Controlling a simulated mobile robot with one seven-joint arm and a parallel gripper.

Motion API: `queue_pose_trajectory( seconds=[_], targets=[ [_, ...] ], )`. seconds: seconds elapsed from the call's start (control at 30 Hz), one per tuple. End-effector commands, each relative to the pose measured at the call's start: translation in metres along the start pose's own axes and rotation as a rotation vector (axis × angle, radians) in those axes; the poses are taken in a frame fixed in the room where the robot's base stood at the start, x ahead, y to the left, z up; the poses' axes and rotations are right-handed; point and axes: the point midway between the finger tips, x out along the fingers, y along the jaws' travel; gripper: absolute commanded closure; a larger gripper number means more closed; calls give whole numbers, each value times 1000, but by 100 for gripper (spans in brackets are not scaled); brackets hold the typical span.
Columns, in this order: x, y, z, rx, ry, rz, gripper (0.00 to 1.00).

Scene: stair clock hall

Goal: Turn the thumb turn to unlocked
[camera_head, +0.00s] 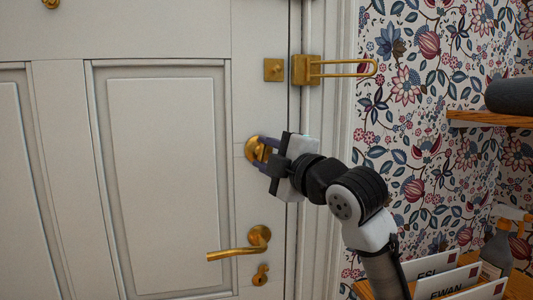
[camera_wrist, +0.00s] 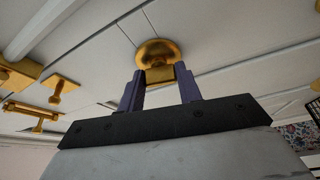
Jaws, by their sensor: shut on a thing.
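The brass thumb turn (camera_head: 254,150) sits on a round plate on the white door, above the lever handle. In the wrist view its domed plate and blocky grip (camera_wrist: 160,74) lie at the top middle. My gripper (camera_head: 263,148) reaches it from the right. Its two purple fingers (camera_wrist: 160,88) stand on either side of the grip and are shut on it. The fingers cover part of the thumb turn in the head view. I cannot tell which way its lock position stands.
A brass lever handle (camera_head: 236,251) and a keyhole cover (camera_head: 261,275) are below. A brass swing-bar guard (camera_head: 340,68) juts from the door frame above, its bar pointing right. A wooden shelf (camera_head: 490,119) and letters (camera_head: 450,281) are at the right.

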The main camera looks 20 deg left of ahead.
Motion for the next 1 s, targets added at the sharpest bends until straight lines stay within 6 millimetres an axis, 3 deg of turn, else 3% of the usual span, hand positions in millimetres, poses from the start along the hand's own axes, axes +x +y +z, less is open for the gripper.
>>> queue_pose_trajectory(
  seconds=[0.4,1.0],
  targets=[
    [0,2,0,-194,-1,-81,88],
    [0,2,0,-229,-1,-94,88]
  ],
)
